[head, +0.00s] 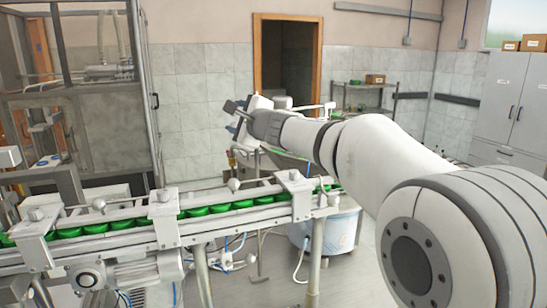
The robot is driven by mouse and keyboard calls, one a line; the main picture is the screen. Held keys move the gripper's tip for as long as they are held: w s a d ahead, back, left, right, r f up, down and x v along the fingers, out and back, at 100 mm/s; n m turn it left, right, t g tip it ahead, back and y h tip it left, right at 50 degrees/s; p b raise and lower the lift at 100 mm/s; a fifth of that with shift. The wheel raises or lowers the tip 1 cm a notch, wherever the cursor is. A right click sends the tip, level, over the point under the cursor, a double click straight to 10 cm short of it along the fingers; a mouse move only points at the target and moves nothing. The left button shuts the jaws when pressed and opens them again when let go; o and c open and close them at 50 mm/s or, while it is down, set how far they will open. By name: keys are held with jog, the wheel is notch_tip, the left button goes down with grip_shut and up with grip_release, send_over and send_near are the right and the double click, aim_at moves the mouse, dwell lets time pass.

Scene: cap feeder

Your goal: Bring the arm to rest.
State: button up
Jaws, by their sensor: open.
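My arm reaches from the lower right up toward the middle of the head view. My gripper (236,115) is at its far end, held above and behind the conveyor. It is open, and I see nothing between its jaws. It is small in the view and seen partly from behind, so its fingertips are not clear.
A conveyor (135,238) with a row of green caps (195,211) runs across the lower left. A framed glass enclosure (85,90) stands at the left. A grey cabinet (508,105) stands at the right. A shelf rack (365,98) and a doorway are at the back.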

jog(key=s+d+f+n+g+h+b, duration=0.3)
jog(key=s+d+f+n, duration=0.2)
jog(key=s+d+f, duration=0.3)
jog(key=s+d+f+n+g+h+b, duration=0.3)
jog(key=s+d+f+n, duration=0.3)
jog(key=s+f, duration=1.1)
jog(key=s+d+f+n+g+h+b, duration=0.3)
jog(key=s+d+f+n+g, duration=0.2)
jog(key=s+d+f, duration=0.5)
notch_tip(320, 180, down, 5)
jog(key=s, duration=0.2)
jog(key=shift+s+r+h, duration=0.2)
jog(key=shift+s+h, duration=0.15)
jog(key=shift+h, duration=0.05)
jog(key=shift+c, duration=0.3)
